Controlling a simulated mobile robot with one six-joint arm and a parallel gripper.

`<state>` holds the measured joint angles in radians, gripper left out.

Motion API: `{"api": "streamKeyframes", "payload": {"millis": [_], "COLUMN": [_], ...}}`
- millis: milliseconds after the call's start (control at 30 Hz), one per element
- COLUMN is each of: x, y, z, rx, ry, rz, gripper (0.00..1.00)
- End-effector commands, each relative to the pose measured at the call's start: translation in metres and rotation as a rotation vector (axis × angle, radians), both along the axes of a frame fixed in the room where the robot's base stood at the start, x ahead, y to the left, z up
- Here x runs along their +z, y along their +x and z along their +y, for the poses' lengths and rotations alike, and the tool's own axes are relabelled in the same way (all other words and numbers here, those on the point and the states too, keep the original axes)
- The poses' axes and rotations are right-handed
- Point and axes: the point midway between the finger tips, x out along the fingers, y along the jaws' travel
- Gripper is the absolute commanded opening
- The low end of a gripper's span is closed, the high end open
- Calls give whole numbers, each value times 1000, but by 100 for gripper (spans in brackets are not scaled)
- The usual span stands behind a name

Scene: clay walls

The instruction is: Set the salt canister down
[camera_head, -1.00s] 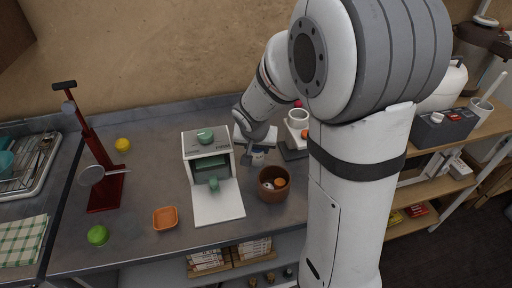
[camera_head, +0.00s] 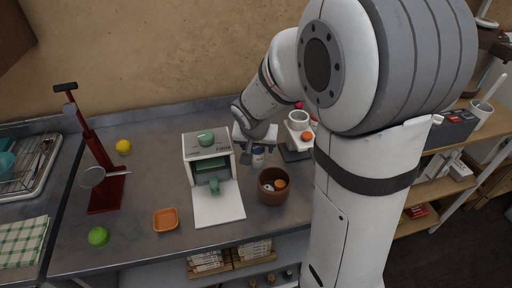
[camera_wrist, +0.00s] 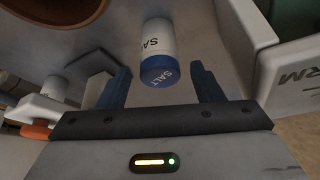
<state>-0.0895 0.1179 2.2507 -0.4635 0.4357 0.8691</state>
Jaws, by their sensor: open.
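The salt canister (camera_wrist: 158,52) is white and blue with SALT lettering. In the wrist view it stands on the counter between and just beyond the fingertips, with space on both sides. In the head view the canister (camera_head: 258,156) shows small on the counter, right of the white box and behind the brown pot. My gripper (camera_wrist: 160,85) is open, its two dark fingers apart and not touching the canister. In the head view my gripper (camera_head: 259,158) is low over the counter, partly hidden by my own wrist.
A white box with an open front door (camera_head: 218,204) stands just left, a green item on top. The brown pot (camera_head: 272,197) holds small things in front. A white machine (camera_head: 298,153) is close on the right. Free counter lies left, near the orange dish (camera_head: 166,220).

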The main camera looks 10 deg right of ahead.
Motion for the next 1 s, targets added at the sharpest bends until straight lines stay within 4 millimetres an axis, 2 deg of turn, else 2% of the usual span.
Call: {"api": "streamKeyframes", "payload": {"millis": [33,100,300,400,600,667,900,1000], "x": [14,28,66,79,92,94,91,88], "y": [-4,-10,-26,-32,-45,-60,-155,-183], "z": [2,5,11,14,12,7,-9,-9], "rx": [0,1,0,0,11,35,245,326], "ry": [1,1,1,2,-1,-4,13,31], "rz": [-5,-6,-5,-4,10,32,164,196], "gripper": [60,60,60,60,60,60,60,60]}}
